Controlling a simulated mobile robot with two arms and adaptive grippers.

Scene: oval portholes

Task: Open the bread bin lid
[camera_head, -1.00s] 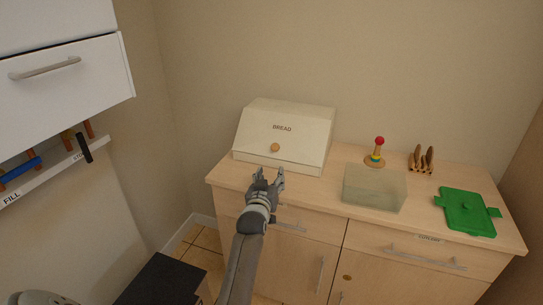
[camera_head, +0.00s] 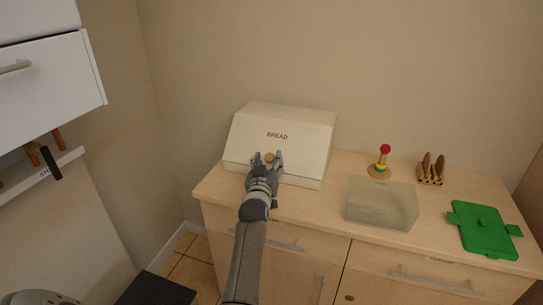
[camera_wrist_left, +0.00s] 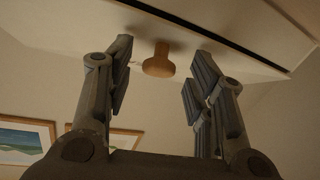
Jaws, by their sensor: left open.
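The cream bread bin (camera_head: 290,123) stands on the left part of the wooden counter, labelled BREAD, with its sloped front lid down. A round wooden knob (camera_head: 269,157) sits on the lid. My left gripper (camera_head: 267,159) is open at the front of the bin, its fingers on either side of the knob in the head view. In the left wrist view the knob (camera_wrist_left: 158,61) shows between the two open fingers (camera_wrist_left: 160,75), apart from both. My right gripper is not in view.
On the counter (camera_head: 335,168) to the right are a translucent box (camera_head: 382,204), a ring stacker with a red top (camera_head: 383,161), a wooden rack (camera_head: 431,169) and a green tray-like item (camera_head: 484,229). A white cabinet (camera_head: 50,72) hangs at left.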

